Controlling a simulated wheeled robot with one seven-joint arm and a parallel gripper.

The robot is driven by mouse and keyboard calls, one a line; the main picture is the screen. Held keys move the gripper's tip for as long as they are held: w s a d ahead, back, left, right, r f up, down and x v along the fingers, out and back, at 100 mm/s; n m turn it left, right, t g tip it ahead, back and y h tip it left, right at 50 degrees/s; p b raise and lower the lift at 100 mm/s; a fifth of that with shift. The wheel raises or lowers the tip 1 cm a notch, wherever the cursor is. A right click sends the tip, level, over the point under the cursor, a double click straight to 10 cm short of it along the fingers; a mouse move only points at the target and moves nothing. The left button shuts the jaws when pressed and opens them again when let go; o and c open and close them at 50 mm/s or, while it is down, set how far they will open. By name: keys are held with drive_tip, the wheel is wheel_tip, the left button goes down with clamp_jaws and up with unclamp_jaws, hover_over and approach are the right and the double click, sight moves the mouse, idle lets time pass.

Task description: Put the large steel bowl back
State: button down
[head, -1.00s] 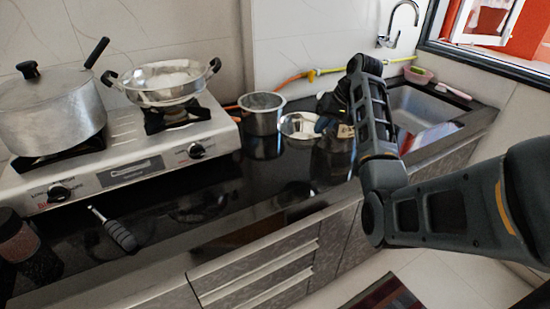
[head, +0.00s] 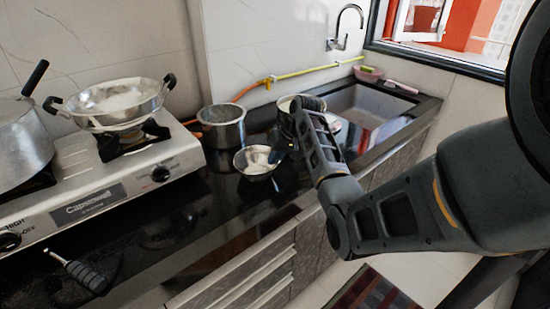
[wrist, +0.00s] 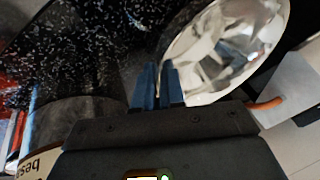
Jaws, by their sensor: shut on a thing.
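The shiny steel bowl (head: 252,167) is over the black counter, just in front of a steel pot, with its open side tilted toward the camera. It fills the upper right of the wrist view (wrist: 228,45). My gripper (head: 283,150) is at the bowl's right side, partly hidden by my own arm. In the wrist view, the blue fingers (wrist: 160,78) are close together at the bowl's rim, shut on it. Whether the bowl's underside touches the counter is hard to tell.
A steel pot (head: 222,130) stands behind the bowl. Another pot (head: 290,110) is partly hidden behind my arm, near the sink (head: 365,108). The stove (head: 110,180) with a two-handled pan (head: 110,105) is at left. A black-handled tool (head: 78,270) lies in front of it.

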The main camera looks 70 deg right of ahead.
drive_tip(key=shift+f, duration=0.15)
drive_tip(key=c, duration=1.7)
unclamp_jaws()
drive_tip(key=shift+f, duration=0.1)
drive_tip(key=o, duration=0.5)
drive_tip(key=v, duration=1.2)
